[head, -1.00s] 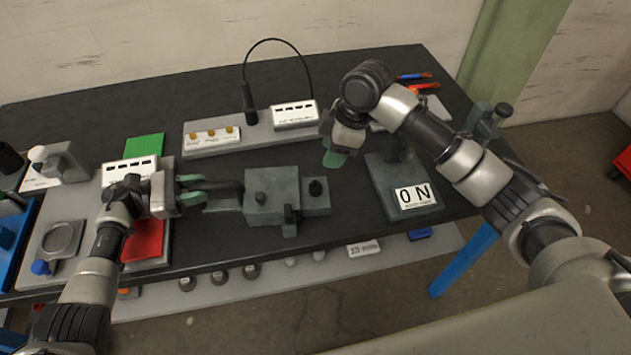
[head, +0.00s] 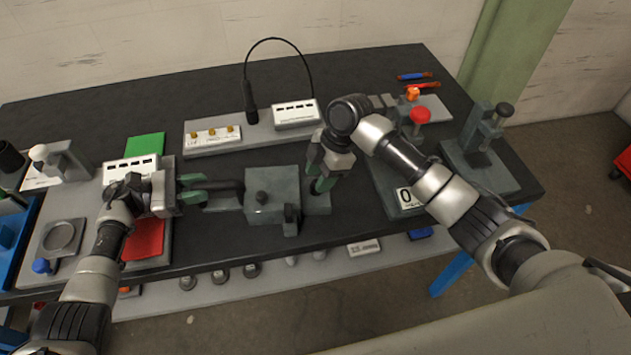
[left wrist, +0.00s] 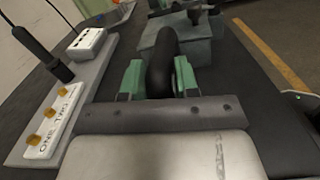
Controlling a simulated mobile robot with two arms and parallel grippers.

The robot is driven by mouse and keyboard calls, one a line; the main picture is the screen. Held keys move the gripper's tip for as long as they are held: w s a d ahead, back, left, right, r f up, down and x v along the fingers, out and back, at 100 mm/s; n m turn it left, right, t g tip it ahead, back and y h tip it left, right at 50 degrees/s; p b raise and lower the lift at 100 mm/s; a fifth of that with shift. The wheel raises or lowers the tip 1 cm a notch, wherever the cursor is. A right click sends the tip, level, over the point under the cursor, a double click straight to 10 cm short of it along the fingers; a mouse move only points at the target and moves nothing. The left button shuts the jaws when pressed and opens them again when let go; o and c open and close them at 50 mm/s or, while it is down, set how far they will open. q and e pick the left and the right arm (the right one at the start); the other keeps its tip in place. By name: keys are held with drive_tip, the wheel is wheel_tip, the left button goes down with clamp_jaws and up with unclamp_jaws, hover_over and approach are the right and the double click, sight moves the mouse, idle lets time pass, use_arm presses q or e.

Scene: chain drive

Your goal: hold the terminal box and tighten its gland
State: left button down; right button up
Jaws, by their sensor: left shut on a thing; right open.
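The grey terminal box (head: 272,190) stands near the front of the dark bench. A small black knob is on its top and a black lever (head: 291,214) is at its front. My left gripper (head: 205,190) is shut on the dark curved handle (head: 229,187) at the box's left side; the handle (left wrist: 161,65) sits between the green fingers in the left wrist view. My right gripper (head: 318,172) is open over the plate at the box's right side. The black gland there is hidden by the gripper, so I cannot tell whether the fingers touch it.
Behind the box lies a grey strip (head: 240,142) with a white socket block (head: 297,113) and a cabled black probe (head: 249,98). On the right are a stand with a red button (head: 420,115) and a clamp fixture (head: 490,135). Red (head: 143,238) and green (head: 145,145) pads lie left.

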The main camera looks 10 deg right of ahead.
drive_tip(key=shift+x, duration=1.35)
drive_tip(key=c, duration=0.7)
drive_tip(key=shift+o, duration=0.2)
drive_tip(key=m+t, duration=0.2)
drive_tip(key=m, duration=0.3)
drive_tip(key=shift+m, duration=0.3)
drive_tip(key=m+t, duration=0.1)
drive_tip(key=m, duration=0.1)
drive_tip(key=m+t+h, duration=0.1)
drive_tip(key=m, duration=0.2)
drive_tip(key=shift+r, duration=0.1)
drive_tip(key=shift+m, duration=0.3)
